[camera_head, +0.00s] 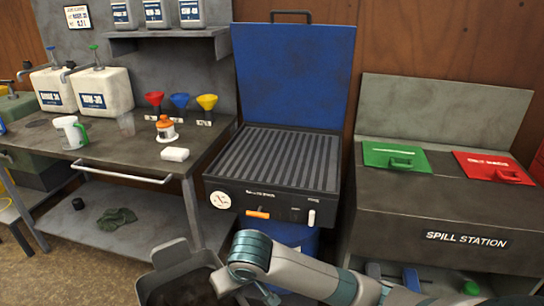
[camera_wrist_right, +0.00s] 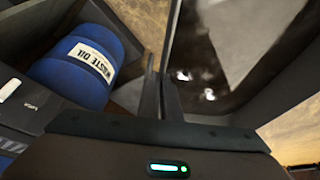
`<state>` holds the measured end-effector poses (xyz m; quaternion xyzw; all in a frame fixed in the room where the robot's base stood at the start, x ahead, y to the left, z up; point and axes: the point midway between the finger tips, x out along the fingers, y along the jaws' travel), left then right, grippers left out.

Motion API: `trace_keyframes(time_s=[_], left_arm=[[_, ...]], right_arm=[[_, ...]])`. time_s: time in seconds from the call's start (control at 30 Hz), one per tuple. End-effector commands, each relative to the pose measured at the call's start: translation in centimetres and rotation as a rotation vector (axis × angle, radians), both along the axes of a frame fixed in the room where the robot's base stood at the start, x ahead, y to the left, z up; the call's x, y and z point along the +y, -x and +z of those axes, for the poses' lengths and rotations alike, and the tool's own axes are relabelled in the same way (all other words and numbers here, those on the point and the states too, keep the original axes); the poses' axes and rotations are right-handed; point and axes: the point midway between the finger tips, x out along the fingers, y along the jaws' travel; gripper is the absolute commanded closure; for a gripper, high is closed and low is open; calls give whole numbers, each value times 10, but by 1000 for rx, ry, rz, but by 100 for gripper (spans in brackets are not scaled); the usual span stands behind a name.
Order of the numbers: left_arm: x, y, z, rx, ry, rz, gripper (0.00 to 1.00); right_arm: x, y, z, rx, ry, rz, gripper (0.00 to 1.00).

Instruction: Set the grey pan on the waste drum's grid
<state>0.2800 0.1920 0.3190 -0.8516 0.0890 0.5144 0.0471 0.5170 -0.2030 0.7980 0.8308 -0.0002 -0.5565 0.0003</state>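The grey pan (camera_head: 153,282) is at the bottom of the head view, below the work surfaces. In the right wrist view the pan (camera_wrist_right: 270,75) fills the right side, with dark glossy liquid inside. My right gripper's fingers (camera_wrist_right: 163,95) are close together on the pan's rim, one on each side of its wall. In the head view my right arm covers part of the pan and hides the fingertips. The waste drum's grid (camera_head: 282,160) is a dark slatted top with nothing on it. The blue drum (camera_wrist_right: 88,65) stands beneath it. My left gripper is out of view.
A raised blue lid (camera_head: 292,75) stands behind the grid. A workbench (camera_head: 80,148) with funnels and jugs is left of the drum. The spill station (camera_head: 440,215) is close on the right. Brown floor (camera_head: 65,275) shows at lower left.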

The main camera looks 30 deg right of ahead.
Motion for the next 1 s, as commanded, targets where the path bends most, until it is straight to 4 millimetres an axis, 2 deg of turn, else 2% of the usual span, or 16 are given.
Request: trace_keyframes(time_s=[0.43,0.63,0.77,1.0], left_arm=[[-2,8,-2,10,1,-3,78],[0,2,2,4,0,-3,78],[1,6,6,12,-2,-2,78],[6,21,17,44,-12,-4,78]], right_arm=[[0,-1,1,-3,-2,0,100],[-1,-6,7,-5,-3,-12,100],[-6,-21,20,-6,-5,-46,100],[-33,-74,66,-6,-6,-180,100]])
